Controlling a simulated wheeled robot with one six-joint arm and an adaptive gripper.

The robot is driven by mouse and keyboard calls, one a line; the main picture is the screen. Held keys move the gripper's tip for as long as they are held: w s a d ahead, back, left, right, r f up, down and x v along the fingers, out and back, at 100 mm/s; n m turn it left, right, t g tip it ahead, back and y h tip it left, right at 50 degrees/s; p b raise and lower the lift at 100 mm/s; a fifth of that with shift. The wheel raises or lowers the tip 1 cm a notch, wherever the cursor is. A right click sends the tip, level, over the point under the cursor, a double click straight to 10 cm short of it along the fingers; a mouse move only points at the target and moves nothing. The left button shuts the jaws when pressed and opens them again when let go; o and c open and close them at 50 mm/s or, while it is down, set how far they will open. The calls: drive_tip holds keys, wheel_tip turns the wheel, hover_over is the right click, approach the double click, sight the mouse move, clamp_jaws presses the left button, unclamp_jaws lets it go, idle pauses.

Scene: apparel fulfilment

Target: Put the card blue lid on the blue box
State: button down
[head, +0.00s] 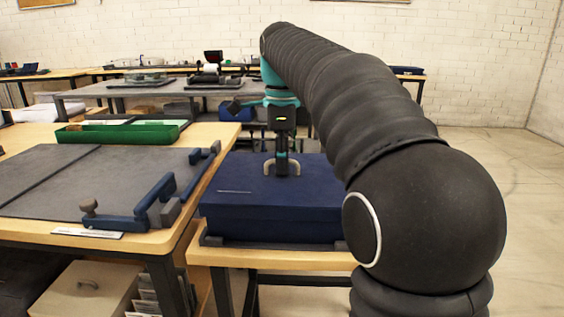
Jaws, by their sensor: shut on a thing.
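The dark blue box (270,228) stands on a dark mat on the small wooden table, right of the large workbench. The blue lid (232,182) lies level over the top of the box. The seam between lid and box is hard to make out, so I cannot tell whether the lid rests fully down. A beige looped handle (268,167) stands up from the lid. My gripper (282,170) points down at the lid's middle and is shut on this handle. My arm hides the right side of the lid and box.
The large workbench on the left carries a grey board (85,178), a blue clamp-like fixture (140,222) and a green tray (120,132). The fixture's end is close to the box's left side. Open floor (520,200) lies to the right.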

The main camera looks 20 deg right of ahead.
idle(0.3)
drive_tip(key=c, duration=0.6)
unclamp_jaws()
drive_tip(key=shift+r+p, duration=1)
drive_tip(key=shift+r, duration=2.5)
drive_tip(key=shift+s, duration=0.15)
